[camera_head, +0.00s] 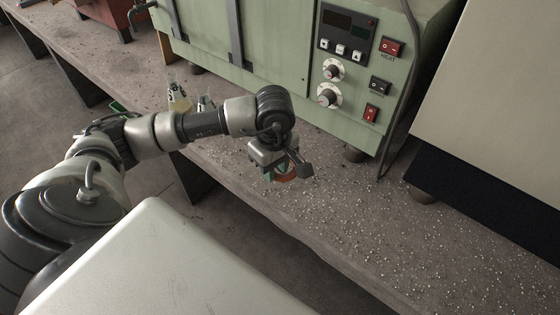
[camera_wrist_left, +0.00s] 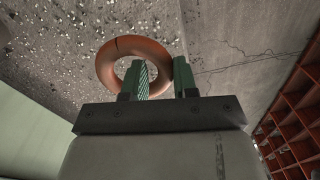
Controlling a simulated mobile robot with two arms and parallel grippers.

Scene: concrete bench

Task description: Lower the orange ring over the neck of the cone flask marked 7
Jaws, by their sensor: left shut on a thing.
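My left gripper (camera_head: 285,168) is shut on the orange ring (camera_head: 284,177) and holds it low over the front part of the bench. In the left wrist view the ring (camera_wrist_left: 108,62) sits with one side between the green fingers (camera_wrist_left: 163,76). Conical flasks (camera_head: 178,104) with dark marks stand on the bench behind my left forearm, well left of the gripper. Another flask (camera_head: 205,103) is beside them, partly hidden by the arm. I cannot tell which one is marked 7. My right gripper is not in view.
A green oven-like machine (camera_head: 270,52) with knobs and switches stands behind the gripper. A pale cabinet (camera_head: 490,100) is at the right. A reddish gridded rack (camera_wrist_left: 297,118) shows in the left wrist view. The gritty bench (camera_head: 345,215) is clear right of the gripper.

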